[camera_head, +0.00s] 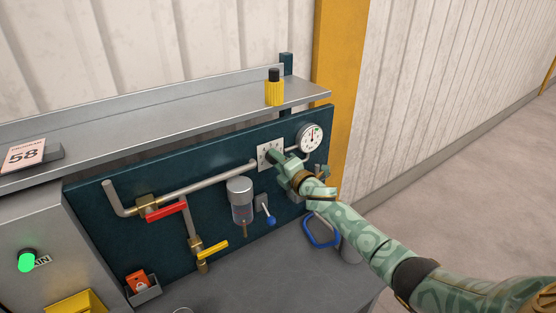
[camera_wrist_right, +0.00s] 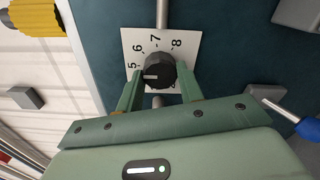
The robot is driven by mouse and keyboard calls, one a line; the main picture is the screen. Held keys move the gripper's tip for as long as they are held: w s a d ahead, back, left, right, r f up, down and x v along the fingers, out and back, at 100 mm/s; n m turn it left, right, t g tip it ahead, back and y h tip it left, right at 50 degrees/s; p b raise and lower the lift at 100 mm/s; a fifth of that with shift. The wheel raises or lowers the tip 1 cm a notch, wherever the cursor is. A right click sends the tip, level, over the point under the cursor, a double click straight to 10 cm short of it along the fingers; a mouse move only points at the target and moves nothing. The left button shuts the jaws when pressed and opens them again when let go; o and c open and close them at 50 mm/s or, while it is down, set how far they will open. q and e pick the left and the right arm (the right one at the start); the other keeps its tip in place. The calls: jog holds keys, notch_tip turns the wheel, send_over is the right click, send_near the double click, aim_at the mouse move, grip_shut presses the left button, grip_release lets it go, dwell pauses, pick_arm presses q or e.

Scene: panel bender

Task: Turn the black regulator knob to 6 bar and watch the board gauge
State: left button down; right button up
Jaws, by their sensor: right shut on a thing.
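The black regulator knob (camera_wrist_right: 158,72) sits on a white scale plate (camera_wrist_right: 182,40) with printed numbers, among them 5, 6, 7 and 8. Its white mark points left in the right wrist view, near the 5. My right gripper (camera_wrist_right: 160,84) has one finger on each side of the knob and is shut on it. In the head view my right gripper (camera_head: 279,159) covers the knob, and part of the plate (camera_head: 263,153) shows. The round white board gauge (camera_head: 311,137) is just right of it, its needle roughly upright; its figures are too small to read. My left gripper is out of view.
A yellow-black object (camera_head: 274,90) stands on the shelf.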

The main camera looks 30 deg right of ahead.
jog(key=shift+m+p, duration=1.15)
jog(key=shift+m, duration=2.65)
jog(key=shift+f, duration=0.1)
jog(key=o, duration=1)
jog(key=s+d, duration=0.2)
jog(key=s, duration=1.4)
jog(key=shift+d, duration=0.15)
jog(key=shift+s, duration=0.1)
